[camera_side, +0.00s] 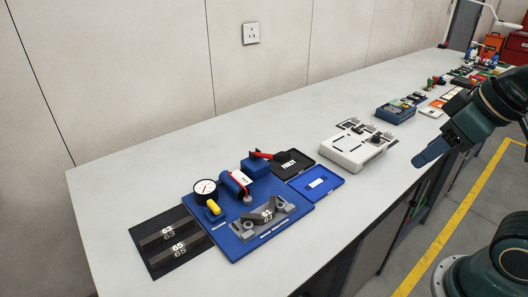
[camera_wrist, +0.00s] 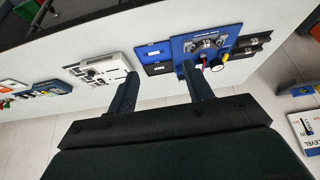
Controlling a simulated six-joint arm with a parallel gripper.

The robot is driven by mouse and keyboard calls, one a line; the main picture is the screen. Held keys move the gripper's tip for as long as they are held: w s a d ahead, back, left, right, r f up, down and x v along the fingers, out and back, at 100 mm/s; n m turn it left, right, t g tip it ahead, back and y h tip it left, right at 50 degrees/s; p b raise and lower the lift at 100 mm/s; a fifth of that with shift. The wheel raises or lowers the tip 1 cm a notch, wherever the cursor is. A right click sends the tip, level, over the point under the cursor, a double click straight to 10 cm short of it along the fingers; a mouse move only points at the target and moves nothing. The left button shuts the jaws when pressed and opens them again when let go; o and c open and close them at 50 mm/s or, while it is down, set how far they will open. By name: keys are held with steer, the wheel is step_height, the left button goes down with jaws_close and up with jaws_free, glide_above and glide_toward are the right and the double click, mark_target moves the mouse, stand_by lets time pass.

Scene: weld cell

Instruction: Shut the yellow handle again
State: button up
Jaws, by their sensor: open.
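The yellow handle (camera_side: 213,208) is small and sits just in front of the round white gauge (camera_side: 205,191), on the blue board (camera_side: 236,245). I cannot tell from its angle whether it is open or closed. In the side view my gripper (camera_side: 430,153) is at the right, beyond the bench's front edge, far from the handle.
On the board are a blue cylinder (camera_side: 232,184), a red lever (camera_side: 265,155) and a grey metal fixture (camera_side: 262,222). A black mat (camera_side: 165,245) lies to its left. A blue tray (camera_side: 318,184) and a white device (camera_side: 352,152) stand to its right. The bench front is clear.

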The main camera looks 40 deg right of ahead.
steer(key=w+a+r+n+g+y, duration=0.1)
steer(key=w+a+r+n, duration=0.1)
steer(key=w, duration=0.3)
steer(key=w+a+r+n+y, duration=0.1)
steer(key=w+a+r+n, duration=0.15)
steer(key=w, duration=0.25)
steer(key=n+g+y, duration=0.3)
steer(key=n+g, duration=0.2)
steer(key=n, duration=0.8)
glide_above(214, 204)
steer(key=d, duration=0.6)
step_height(214, 204, down, 13)
steer(key=shift+f, duration=0.15)
steer(key=shift+f+h, duration=0.1)
steer(key=shift+h, duration=0.2)
steer(key=x, duration=1.3)
steer(key=shift+w+a+f, duration=0.2)
steer(key=shift+w+f, duration=0.05)
steer(key=c, duration=0.7)
